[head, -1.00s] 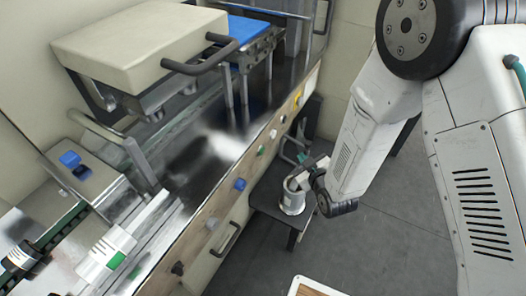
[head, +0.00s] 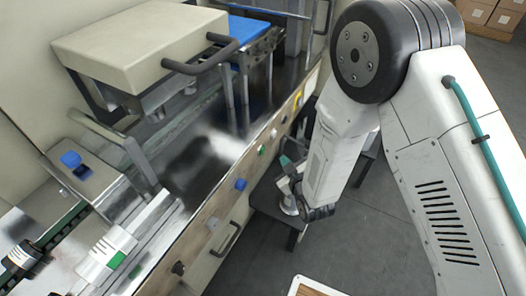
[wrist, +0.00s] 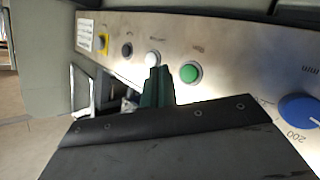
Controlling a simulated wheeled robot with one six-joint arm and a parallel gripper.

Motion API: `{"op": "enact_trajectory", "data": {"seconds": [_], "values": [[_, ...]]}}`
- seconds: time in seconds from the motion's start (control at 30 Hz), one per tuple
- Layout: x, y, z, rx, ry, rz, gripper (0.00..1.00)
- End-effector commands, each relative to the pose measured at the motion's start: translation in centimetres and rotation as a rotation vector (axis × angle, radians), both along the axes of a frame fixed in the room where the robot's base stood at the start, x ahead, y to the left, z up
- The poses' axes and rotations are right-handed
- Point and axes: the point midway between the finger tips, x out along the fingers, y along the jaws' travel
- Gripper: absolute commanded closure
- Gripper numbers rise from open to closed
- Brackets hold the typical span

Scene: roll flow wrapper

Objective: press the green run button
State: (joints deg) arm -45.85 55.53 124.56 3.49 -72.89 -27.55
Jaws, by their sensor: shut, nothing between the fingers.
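The green run button (wrist: 190,73) sits on the metal control panel, between a white button (wrist: 152,58) and a large blue knob (wrist: 299,110) in the wrist view. In the head view the green button (head: 262,150) is small on the slanted front panel. My gripper (wrist: 157,73) is shut and empty. Its teal fingertips appear just left of the green button and overlap the lower edge of the white button in the wrist view. In the head view my gripper (head: 285,161) is to the right of the panel, apart from the green button.
A black button (wrist: 127,49) and a yellow-backed switch (wrist: 102,42) are farther left on the panel. A small dark table (head: 267,203) with a partly hidden white container (head: 289,207) stands below my gripper. A handle (head: 226,239) juts from the cabinet.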

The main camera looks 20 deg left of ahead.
Motion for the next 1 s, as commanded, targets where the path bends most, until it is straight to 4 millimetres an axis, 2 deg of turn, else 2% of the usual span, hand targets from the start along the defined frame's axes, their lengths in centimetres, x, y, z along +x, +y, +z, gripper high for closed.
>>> {"op": "enact_trajectory", "data": {"seconds": [0.13,0.4,1.0], "values": [[0.1,2.2,0.0,0.001,-0.001,0.002,1.0],[0.3,4.3,0.0,0.001,-0.001,0.0,1.0],[0.4,4.6,0.0,0.001,0.001,0.0,1.0]]}}
